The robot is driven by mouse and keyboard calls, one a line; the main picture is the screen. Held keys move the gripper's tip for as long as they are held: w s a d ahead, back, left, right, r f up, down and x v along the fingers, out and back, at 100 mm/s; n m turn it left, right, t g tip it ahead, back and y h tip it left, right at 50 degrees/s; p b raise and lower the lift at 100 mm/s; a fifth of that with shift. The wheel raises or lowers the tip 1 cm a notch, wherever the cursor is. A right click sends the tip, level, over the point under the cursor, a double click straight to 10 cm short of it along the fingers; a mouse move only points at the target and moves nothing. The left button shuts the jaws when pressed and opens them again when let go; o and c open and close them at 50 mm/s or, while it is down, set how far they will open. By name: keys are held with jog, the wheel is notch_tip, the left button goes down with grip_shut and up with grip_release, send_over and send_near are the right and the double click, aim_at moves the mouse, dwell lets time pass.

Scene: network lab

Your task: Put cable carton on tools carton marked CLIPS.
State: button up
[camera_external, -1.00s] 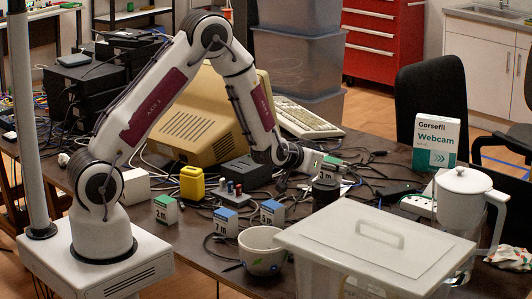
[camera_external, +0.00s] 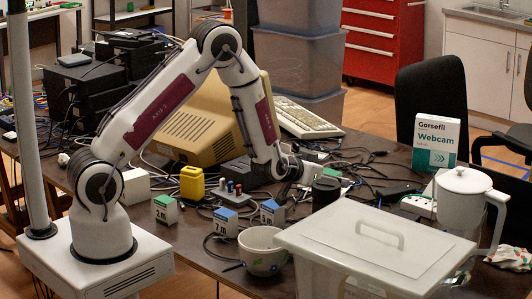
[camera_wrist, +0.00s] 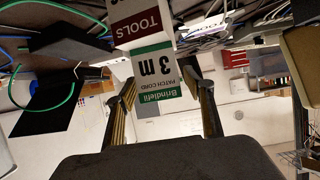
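The cable carton (camera_wrist: 160,75), white with a green band and "3 m", sits between my gripper's fingertips (camera_wrist: 162,92) in the wrist view, its print upside down. The fingertips lie along its two sides. In the external view my gripper (camera_external: 303,174) is beyond the black cylinder, with the cable carton (camera_external: 313,172) partly hidden at its end. A maroon and white tools carton (camera_wrist: 138,24) shows directly above the cable carton in the inverted wrist view. Its item name is cut off by the frame, and I cannot tell whether the two cartons touch.
A black cylinder (camera_external: 326,192) stands close in front of my gripper. A white bowl (camera_external: 263,250), other cable cartons (camera_external: 165,209), a lidded clear bin (camera_external: 375,240) and a white jug (camera_external: 462,205) crowd the near side. Loose cables cover the table behind.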

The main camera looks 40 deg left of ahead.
jog(key=shift+r, duration=0.15)
dwell(0.3)
jog(key=shift+s+r, duration=0.25)
jog(key=shift+s, duration=0.2)
jog(key=v, duration=1.1)
dwell(0.3)
jog(key=s+a+r+g+h, duration=0.2)
jog(key=s+a+r+g, duration=0.3)
jog(key=s+r, duration=0.7)
jog(key=s+a+r, duration=0.1)
jog(key=s+a, duration=0.2)
jog(key=s, duration=0.3)
jog(key=s+a+r+g+y, duration=0.1)
jog(key=s+a+r, duration=0.1)
jog(key=s, duration=0.5)
jog(key=s+a+r+g+y, duration=0.1)
jog(key=s+a+r, duration=0.1)
jog(key=s+a, duration=0.2)
jog(key=s, duration=0.2)
jog(key=shift+s+a, duration=0.35)
jog(key=shift+s, duration=0.05)
